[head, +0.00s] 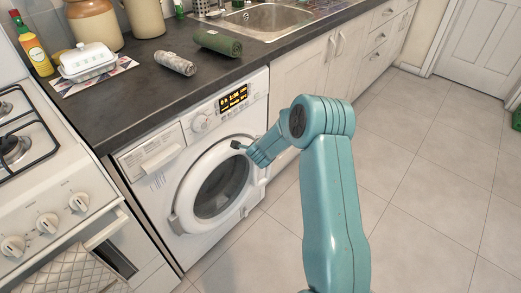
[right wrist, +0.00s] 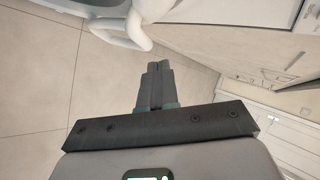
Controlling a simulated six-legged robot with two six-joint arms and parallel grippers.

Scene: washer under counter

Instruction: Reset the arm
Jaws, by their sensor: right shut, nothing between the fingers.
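My right arm comes in from the bottom of the head view and bends toward the washer. My right gripper (head: 238,146) is in front of the upper right of the washer's round door (head: 216,180). In the right wrist view its two fingers (right wrist: 158,75) lie together, shut and empty. Part of the white door rim and its handle (right wrist: 135,25) show just beyond the fingertips, apart from them in that picture. I cannot tell whether the door is fully latched. My left gripper is not in view.
The white washer (head: 160,170) stands under a dark counter (head: 150,85) that holds rolled towels (head: 218,43), a butter dish (head: 87,58) and jars. A stove (head: 40,190) is at the left. Cabinets (head: 310,65) run to the right.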

